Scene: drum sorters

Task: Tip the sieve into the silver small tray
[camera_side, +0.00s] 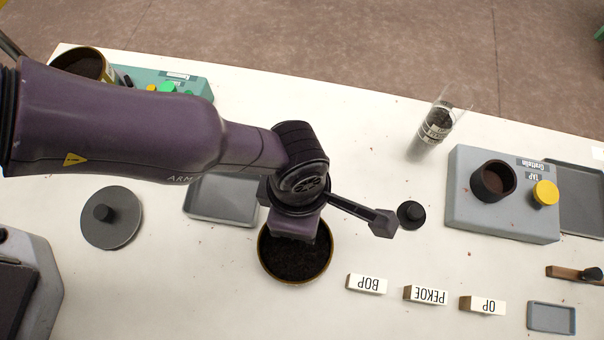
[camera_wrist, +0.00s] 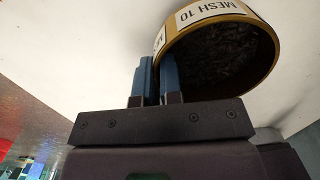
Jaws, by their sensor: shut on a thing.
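The sieve (camera_side: 298,282) is a round brass-coloured ring holding dark leaf. In the side view it is low in the middle of the table, partly covered by my wrist. In the wrist view the sieve (camera_wrist: 205,14) carries a "MESH 10" label. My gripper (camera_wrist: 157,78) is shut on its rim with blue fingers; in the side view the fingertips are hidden. The sieve looks roughly level, and I cannot tell whether it touches the table. A grey tray (camera_side: 237,214) lies up-left of it, partly behind my arm. A smaller silver-grey tray (camera_side: 551,331) lies at the lower right and looks empty.
Name blocks BOP (camera_side: 366,284), PEKOE (camera_side: 426,294) and OP (camera_side: 482,305) stand right of the sieve. A glass cylinder (camera_side: 436,126), black knob (camera_side: 411,214), grey machine (camera_side: 470,215) and dark grey tray (camera_side: 582,185) are further right. A round grey lid (camera_side: 112,232) lies left.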

